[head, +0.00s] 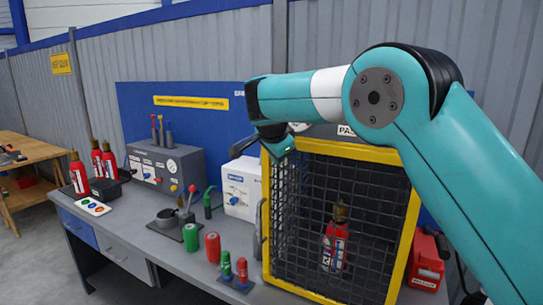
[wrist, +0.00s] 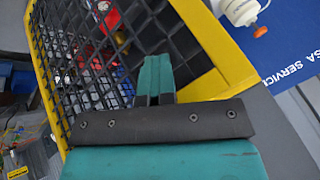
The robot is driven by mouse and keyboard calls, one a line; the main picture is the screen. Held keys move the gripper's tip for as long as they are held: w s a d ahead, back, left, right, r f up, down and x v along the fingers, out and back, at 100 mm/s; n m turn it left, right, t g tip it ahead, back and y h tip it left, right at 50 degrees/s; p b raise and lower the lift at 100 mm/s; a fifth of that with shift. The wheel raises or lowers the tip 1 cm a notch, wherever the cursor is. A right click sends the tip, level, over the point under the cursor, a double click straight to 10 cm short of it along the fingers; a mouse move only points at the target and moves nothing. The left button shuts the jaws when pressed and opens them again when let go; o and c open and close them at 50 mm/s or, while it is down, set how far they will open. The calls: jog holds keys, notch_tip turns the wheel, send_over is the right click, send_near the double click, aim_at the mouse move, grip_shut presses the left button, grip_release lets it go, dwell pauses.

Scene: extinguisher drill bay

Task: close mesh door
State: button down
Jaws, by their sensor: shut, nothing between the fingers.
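The mesh door (head: 350,200) is black wire mesh in a yellow frame on the cage at the right of the head view. The frames do not show clearly whether it sits flush or stands ajar. A grey handle (head: 260,232) shows at the cage's left edge. My gripper (head: 281,148) is at the cage's top left corner, partly hidden by my arm. In the wrist view my gripper (wrist: 154,68) has its teal fingers together and empty, in front of black mesh (wrist: 75,60) edged in yellow. I cannot tell whether they touch it.
A red extinguisher (head: 334,245) stands behind the mesh. The grey bench (head: 130,215) holds a grey control box (head: 165,165), a white box (head: 242,188), red and green cylinders (head: 213,247) and more extinguishers (head: 78,172). A red box (head: 425,270) is right of the cage.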

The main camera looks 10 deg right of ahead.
jog(key=shift+w+d+r, duration=0.35)
jog(key=shift+w+d, duration=0.05)
jog(key=shift+d, duration=0.1)
jog(key=s+a+r+p, duration=0.2)
jog(key=s+a+r, duration=0.3)
jog(key=a+r, duration=0.3)
jog(key=s+d+f+n+g+y+b, duration=0.1)
jog(key=s+d+f+n+b, duration=0.25)
jog(key=s+n, duration=0.25)
jog(key=s+d+f+n+g+y+b, duration=0.1)
jog(key=s+d+f+n+y+b, duration=0.15)
jog(key=s+f+n, duration=0.3)
jog(key=s+f+n+g+y+b, duration=0.2)
jog(key=s+f+n, duration=0.2)
jog(key=s, duration=1)
jog(key=s+f+n+g+y+b, duration=0.1)
jog(key=s+f+n+g+b, duration=0.1)
jog(key=s+f+n, duration=0.3)
jog(key=s+f+b, duration=0.1)
jog(key=s+f, duration=0.3)
jog(key=s, duration=0.6)
jog(key=shift+d+f+g+y+b, duration=0.2)
jog(key=shift+d+g+y+b, duration=0.1)
jog(key=shift+d+y, duration=0.1)
